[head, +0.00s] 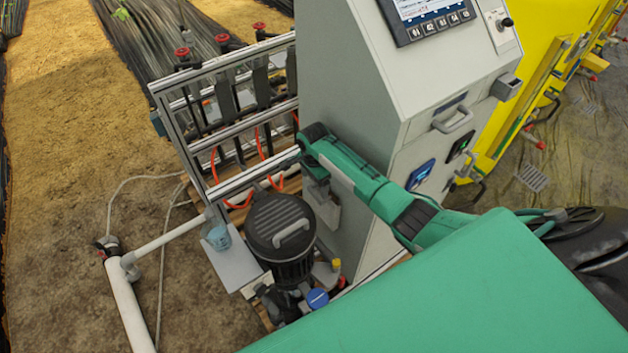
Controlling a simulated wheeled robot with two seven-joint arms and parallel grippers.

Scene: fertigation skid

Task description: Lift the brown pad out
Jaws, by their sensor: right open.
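I cannot make out a brown pad in the head view. A black ribbed canister (283,268) with a round lid and a grey handle (291,234) stands upright at the skid's front; its lid is on, so its inside is hidden. My right arm reaches in from the right across the grey cabinet. My right gripper (286,161) is small and partly lost against the metal frame, above and behind the canister and apart from its lid. It is open, and I see nothing held in it. My left gripper is not in view.
A grey control cabinet (350,90) with a screen (432,12) stands right of the canister. A metal frame (225,125) with valves and orange tubes is behind. A blue cup (218,237) sits on a white shelf (238,265). White pipes (127,305) lie left; bare ground is beyond.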

